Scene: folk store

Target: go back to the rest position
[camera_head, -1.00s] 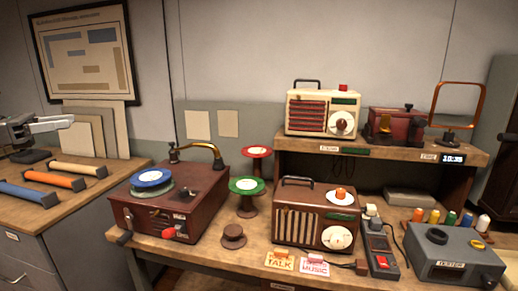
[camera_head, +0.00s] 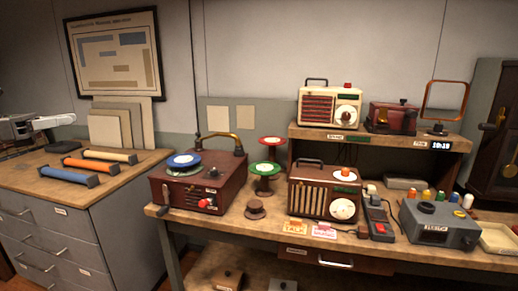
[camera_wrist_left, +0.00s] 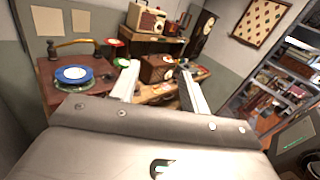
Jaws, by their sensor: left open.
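My left gripper (camera_head: 48,122) shows at the left edge of the head view, above the left cabinet top and clear of the colored rolls. In the left wrist view its two fingers (camera_wrist_left: 158,82) are spread apart with nothing between them. The workbench with the record player and radios lies beyond the fingertips in that view. My right gripper shows in neither view.
The left cabinet (camera_head: 100,215) carries blue, orange and yellow rolls (camera_head: 85,163). On the bench stand a record player (camera_head: 225,190), a brown radio (camera_head: 310,192) and a grey device (camera_head: 440,225). A cream radio (camera_head: 328,107) and a red device (camera_head: 392,116) stand on the raised shelf.

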